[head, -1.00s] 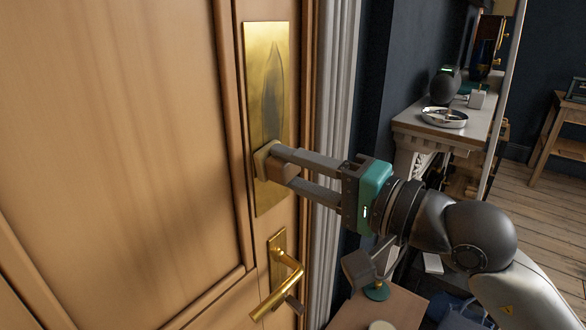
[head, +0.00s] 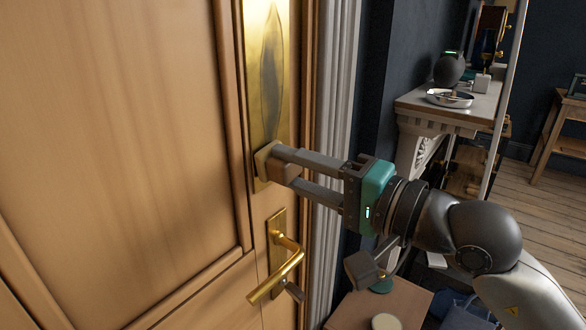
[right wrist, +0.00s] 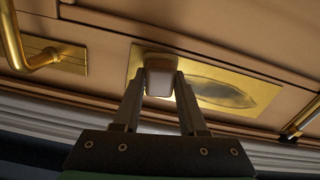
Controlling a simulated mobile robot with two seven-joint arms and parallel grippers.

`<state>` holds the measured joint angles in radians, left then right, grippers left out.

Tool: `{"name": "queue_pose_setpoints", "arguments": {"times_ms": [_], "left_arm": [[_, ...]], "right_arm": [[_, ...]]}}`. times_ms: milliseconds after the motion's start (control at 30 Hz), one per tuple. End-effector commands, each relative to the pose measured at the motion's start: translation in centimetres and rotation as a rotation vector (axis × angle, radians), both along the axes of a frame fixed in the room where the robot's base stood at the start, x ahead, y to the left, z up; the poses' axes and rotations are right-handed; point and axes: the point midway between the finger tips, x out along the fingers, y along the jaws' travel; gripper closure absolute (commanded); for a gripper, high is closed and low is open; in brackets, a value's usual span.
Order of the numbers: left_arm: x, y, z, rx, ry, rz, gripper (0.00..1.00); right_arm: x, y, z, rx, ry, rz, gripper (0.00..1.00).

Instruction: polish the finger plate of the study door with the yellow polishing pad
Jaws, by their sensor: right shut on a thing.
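The brass finger plate (head: 284,95) is upright on the wooden study door (head: 130,130), its top cut off by the head view. A dark dull patch (head: 271,60) runs down its middle. My right gripper (head: 283,170) is shut on the brown block of the polishing pad (head: 262,160). The pad's dull yellow face lies against the lower part of the plate, below the dark patch; its contact face is hidden. The right wrist view shows the pale block (right wrist: 159,84) between the fingertips and the plate (right wrist: 268,86) behind. My left gripper is not in view.
A brass door handle (head: 280,265) sticks out just below the finger plate. White door trim (head: 337,120) runs beside the door. A small table (head: 385,300) stands low at the right. A shelf with a dish (head: 449,98) and a dark speaker (head: 448,69) is farther back.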

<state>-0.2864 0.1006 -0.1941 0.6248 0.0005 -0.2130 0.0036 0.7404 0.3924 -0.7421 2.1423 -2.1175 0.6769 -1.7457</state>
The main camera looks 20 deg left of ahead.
Motion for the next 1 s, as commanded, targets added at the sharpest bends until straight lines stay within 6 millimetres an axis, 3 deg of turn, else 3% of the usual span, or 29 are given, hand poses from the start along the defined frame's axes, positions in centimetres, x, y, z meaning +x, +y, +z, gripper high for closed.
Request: {"name": "queue_pose_setpoints", "arguments": {"times_ms": [633,1000], "left_arm": [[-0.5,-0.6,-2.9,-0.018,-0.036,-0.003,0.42],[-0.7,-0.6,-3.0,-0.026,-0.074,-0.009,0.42]], "right_arm": [[-1.7,-4.8,-0.4,0.0,-0.002,-0.002,1.0],[-2.0,-5.5,-0.4,0.0,0.0,0.0,1.0]]}}
